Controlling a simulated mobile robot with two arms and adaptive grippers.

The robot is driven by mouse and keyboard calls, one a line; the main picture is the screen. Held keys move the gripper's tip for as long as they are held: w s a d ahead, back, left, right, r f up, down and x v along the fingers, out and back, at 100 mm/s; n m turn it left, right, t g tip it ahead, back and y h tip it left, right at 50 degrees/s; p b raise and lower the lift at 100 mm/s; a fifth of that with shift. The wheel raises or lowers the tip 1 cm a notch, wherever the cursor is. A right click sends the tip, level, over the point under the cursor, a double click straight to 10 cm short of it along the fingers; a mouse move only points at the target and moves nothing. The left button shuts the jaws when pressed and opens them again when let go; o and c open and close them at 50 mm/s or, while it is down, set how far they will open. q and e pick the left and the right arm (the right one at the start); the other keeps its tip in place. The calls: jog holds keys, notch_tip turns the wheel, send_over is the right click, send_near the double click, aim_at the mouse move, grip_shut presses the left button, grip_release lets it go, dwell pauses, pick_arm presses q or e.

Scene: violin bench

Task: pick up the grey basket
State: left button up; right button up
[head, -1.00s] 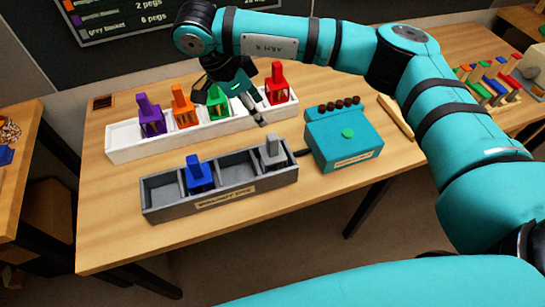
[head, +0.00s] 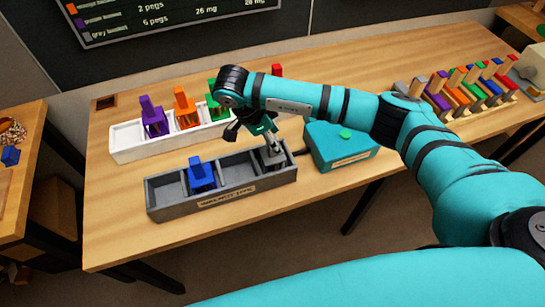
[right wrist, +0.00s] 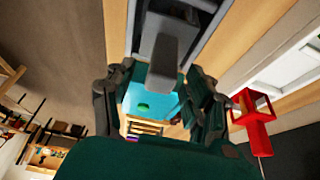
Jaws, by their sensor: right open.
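The grey basket (head: 272,154) stands in the right end compartment of the grey tray (head: 160,212), partly covered by my right gripper in the head view. In the right wrist view the grey basket (right wrist: 165,45) shows its upright handle close in front of the palm, between the fingers. My right gripper (head: 264,143) is open, just above and at the basket, with its fingers (right wrist: 158,95) on either side of the handle. I cannot tell whether they touch it. My left gripper is not in view.
A blue basket (head: 201,175) stands in the same tray. Behind it a white tray (head: 128,150) holds purple, orange, green and red baskets, partly hidden by my arm. A teal box (head: 335,150) stands close to the right. Coloured pegs in a rack (head: 470,95) are further right.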

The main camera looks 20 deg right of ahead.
jog(key=shift+c, duration=0.4)
grip_shut()
jog(key=shift+r, duration=0.1)
